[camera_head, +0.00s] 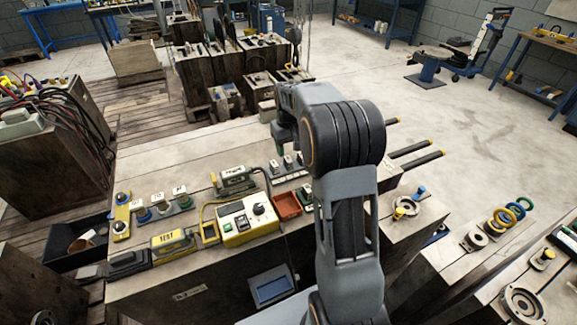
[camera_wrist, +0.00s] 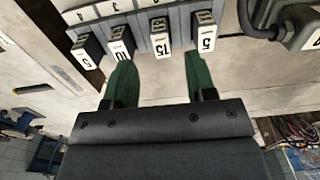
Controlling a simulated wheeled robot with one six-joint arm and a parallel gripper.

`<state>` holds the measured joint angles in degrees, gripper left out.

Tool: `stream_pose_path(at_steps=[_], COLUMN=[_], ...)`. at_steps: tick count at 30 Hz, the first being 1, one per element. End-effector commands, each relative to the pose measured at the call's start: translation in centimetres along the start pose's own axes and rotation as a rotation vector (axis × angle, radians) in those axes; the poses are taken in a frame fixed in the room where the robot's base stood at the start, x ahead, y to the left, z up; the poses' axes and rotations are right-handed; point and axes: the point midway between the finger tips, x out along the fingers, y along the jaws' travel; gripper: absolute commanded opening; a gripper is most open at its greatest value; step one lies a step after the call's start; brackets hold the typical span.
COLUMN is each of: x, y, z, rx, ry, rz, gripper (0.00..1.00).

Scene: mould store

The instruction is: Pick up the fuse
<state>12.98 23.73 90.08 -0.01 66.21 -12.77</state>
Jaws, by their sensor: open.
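In the wrist view a grey fuse holder bears a row of black fuses with white number labels: a fuse marked 5 (camera_wrist: 88,48), one marked 10 (camera_wrist: 122,44), one marked 15 (camera_wrist: 160,38) and another marked 5 (camera_wrist: 205,36). My gripper (camera_wrist: 161,62) is open and empty, with green fingers. The fuse marked 15 lies in line with the gap between the fingers; the fingertips line up with its neighbours. I cannot tell whether they touch. In the head view the fuse row (camera_head: 289,163) shows beside my gripper, partly hidden by my arm.
A yellow box with a knob (camera_head: 240,220) and a red tray (camera_head: 286,206) stand on the bench near the fuses. A dark device with a cable (camera_wrist: 295,22) is right of the fuses in the wrist view. Black rods (camera_head: 415,148) stick out at the bench's right.

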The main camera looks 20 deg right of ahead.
Motion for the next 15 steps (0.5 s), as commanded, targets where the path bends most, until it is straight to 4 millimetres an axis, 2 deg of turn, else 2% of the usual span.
stream_pose_path(at_steps=[5, 15], x=[0.9, 5.1], y=[0.0, -0.2], z=[0.0, -0.1], rx=[0.0, 0.0], ry=[-0.001, -0.001], rz=[0.0, 0.0], gripper=[0.51, 0.51])
